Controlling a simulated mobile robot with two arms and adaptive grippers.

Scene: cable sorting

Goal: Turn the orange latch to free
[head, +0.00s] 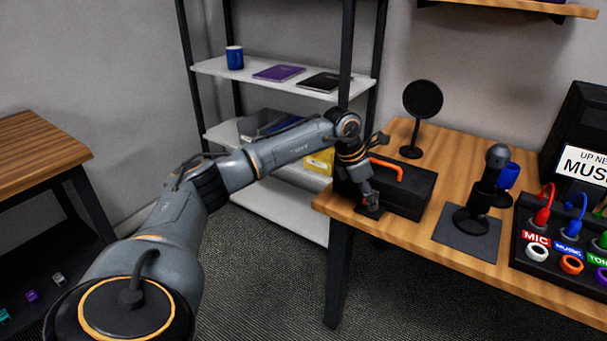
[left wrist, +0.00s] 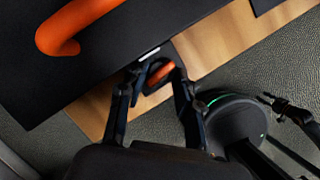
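The orange latch (left wrist: 160,74) is a short orange bar on a small dark plate beside the black case in the left wrist view. My left gripper (left wrist: 158,72) reaches down over it, its two fingers apart with the latch between their tips. I cannot tell whether either finger touches it. In the head view my left gripper (head: 371,205) points down at the table's left front corner and hides the latch. The black case (head: 415,194) has an orange handle (head: 400,167), which also shows in the left wrist view (left wrist: 75,25). A dark jointed part at that view's right edge looks like my right gripper (left wrist: 275,101).
The wooden table (head: 465,257) also holds a round black disc on a stand (head: 423,102), a microphone on a base (head: 488,185) and a panel with coloured cables (head: 565,245). A shelf unit (head: 215,67) stands behind my left arm. The table's front edge is close to my gripper.

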